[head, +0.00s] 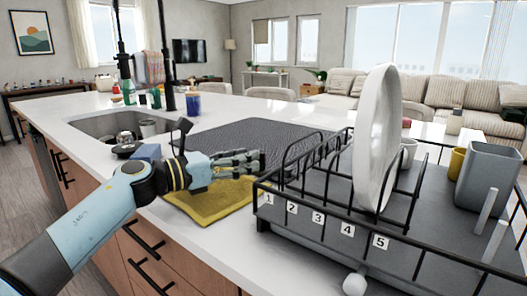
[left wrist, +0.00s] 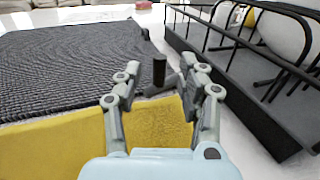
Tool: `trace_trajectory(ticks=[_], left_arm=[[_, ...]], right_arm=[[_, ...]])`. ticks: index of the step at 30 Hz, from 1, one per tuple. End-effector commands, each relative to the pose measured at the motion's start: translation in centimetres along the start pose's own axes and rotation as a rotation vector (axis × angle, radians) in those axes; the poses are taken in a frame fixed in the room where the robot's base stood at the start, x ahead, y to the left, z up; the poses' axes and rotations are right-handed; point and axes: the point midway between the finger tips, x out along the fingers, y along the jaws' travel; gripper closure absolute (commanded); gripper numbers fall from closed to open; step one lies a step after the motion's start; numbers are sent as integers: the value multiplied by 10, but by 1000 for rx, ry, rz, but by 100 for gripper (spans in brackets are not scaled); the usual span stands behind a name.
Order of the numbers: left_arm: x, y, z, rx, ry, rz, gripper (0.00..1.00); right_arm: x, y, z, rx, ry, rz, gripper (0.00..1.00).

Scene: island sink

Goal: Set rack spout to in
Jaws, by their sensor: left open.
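The dark wire dish rack (head: 345,240) stands on the right of the counter, with slots numbered 1 to 5 along its front. It also shows at the right in the left wrist view (left wrist: 255,100). My left gripper (head: 258,160) is open beside the rack's left end, above the counter. In the left wrist view, a short black upright cylinder (left wrist: 159,70) shows between the open fingers (left wrist: 160,85), with a gap on either side. It may be the rack spout; I cannot tell its setting. My right gripper is out of view.
A yellow cloth (head: 212,205) lies under my left gripper. A ribbed dark mat (head: 250,138) lies behind it. A white plate (head: 377,135) stands in the rack, with a grey bin (head: 488,175) at the right. The sink (head: 100,125) is at the left.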

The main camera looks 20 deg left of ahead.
Motion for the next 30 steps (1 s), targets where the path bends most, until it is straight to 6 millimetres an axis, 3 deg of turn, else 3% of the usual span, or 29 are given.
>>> trace_trajectory(ticks=[3, 9, 20, 28, 30], left_arm=[[24, 0, 1, -2, -3, 0, 60], [47, 0, 0, 0, 0, 0, 60], [51, 0, -1, 0, 1, 0, 61], [51, 0, -1, 0, 1, 1, 96], [51, 0, -1, 0, 1, 1, 100]], right_arm=[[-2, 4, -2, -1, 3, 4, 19], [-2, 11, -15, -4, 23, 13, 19], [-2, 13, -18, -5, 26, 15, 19], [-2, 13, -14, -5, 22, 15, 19], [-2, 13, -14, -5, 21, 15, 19]])
